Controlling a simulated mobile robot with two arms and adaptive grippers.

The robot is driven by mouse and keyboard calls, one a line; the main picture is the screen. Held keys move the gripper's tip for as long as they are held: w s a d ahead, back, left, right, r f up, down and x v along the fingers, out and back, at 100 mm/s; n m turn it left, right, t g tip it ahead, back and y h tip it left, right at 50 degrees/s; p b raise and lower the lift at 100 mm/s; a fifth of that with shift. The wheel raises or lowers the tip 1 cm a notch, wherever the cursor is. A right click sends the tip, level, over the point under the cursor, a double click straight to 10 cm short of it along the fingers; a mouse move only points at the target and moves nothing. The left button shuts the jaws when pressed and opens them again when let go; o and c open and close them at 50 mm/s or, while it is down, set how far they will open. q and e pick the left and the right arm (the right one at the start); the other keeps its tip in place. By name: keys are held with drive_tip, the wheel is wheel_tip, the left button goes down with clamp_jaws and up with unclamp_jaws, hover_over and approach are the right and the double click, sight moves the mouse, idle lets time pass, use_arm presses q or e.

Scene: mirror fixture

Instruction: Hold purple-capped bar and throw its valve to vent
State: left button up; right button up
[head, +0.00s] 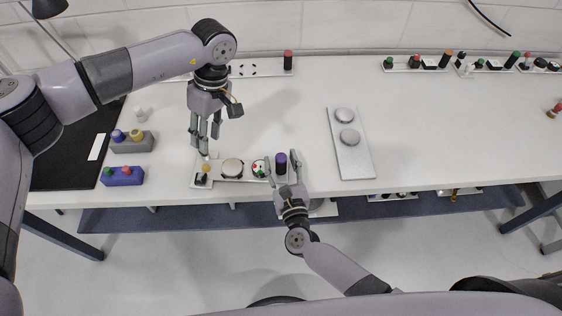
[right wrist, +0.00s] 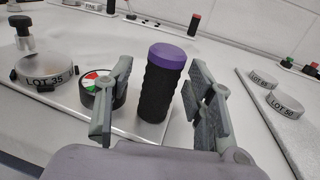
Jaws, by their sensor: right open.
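The purple-capped bar (head: 281,160) is a black ribbed upright cylinder at the right end of a front fixture plate. In the right wrist view the bar (right wrist: 165,90) stands between the fingers of my right gripper (right wrist: 163,102). That gripper is open, with a gap visible on both sides of the bar. A small valve-like part with a black body and yellowish top (head: 205,169) stands at the plate's left end. My left gripper (head: 205,140) hangs above and near that part, fingers pointing down, apparently open and empty.
Between them are a round gauge (right wrist: 102,88) and a disc marked LOT 35 (right wrist: 45,70). A grey block (head: 132,146) and a blue block (head: 122,176) with coloured knobs stand left. A plate with two discs (head: 352,160) lies right. More fixtures line the back.

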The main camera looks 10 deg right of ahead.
drive_tip(key=shift+c, duration=0.5)
clamp_jaws()
idle(1.4)
